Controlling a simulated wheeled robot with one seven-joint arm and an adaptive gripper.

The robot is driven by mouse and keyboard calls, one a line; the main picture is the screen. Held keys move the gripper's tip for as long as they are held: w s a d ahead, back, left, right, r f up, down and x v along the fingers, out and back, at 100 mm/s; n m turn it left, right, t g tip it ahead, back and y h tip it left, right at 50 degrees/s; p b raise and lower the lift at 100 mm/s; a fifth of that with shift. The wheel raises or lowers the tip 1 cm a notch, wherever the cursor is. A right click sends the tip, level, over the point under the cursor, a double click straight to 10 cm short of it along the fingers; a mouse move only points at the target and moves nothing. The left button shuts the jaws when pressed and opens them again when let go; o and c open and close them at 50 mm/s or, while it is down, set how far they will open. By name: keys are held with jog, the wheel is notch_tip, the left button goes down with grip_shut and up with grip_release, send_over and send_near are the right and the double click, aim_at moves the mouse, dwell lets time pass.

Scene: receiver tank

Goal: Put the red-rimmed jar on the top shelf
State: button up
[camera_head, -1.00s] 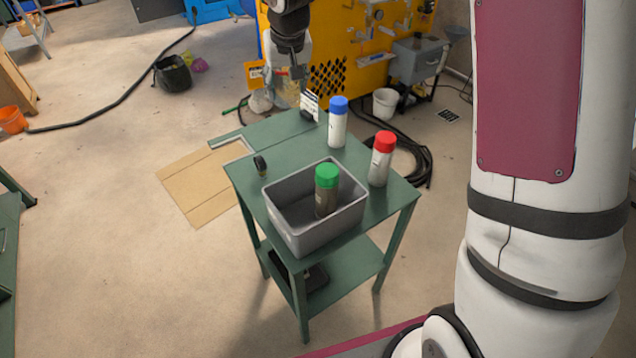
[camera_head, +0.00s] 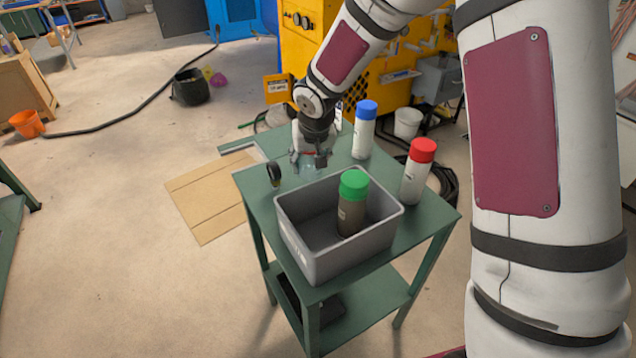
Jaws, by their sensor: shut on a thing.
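The red-rimmed jar (camera_head: 309,166) is a small, clear-looking vessel at the back left of the green cart's top (camera_head: 262,200). Its red rim shows between the fingers; the rest is partly hidden. My gripper (camera_head: 310,161) points down from above and is shut on the jar. I cannot tell whether the jar touches the cart's top. The cart also has a lower shelf (camera_head: 375,300). I cannot tell which surface is the task's top shelf.
A grey bin (camera_head: 335,262) holding a green-capped bottle (camera_head: 351,205) stands in front of my gripper. A blue-capped bottle (camera_head: 364,130) and a red-capped bottle (camera_head: 417,172) stand to the right. A small black object (camera_head: 274,173) is close on the left.

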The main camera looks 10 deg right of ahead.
aim_at(314, 152)
jog(key=shift+f+b, duration=0.6)
jog(key=shift+f, duration=2.15)
jog(key=shift+f, duration=0.2)
jog(key=o, duration=1.1)
jog(key=shift+o, duration=0.2)
jog(key=shift+r, duration=0.2)
jog(key=p+v, duration=0.2)
jog(key=v, duration=1)
jog(key=shift+p, duration=0.4)
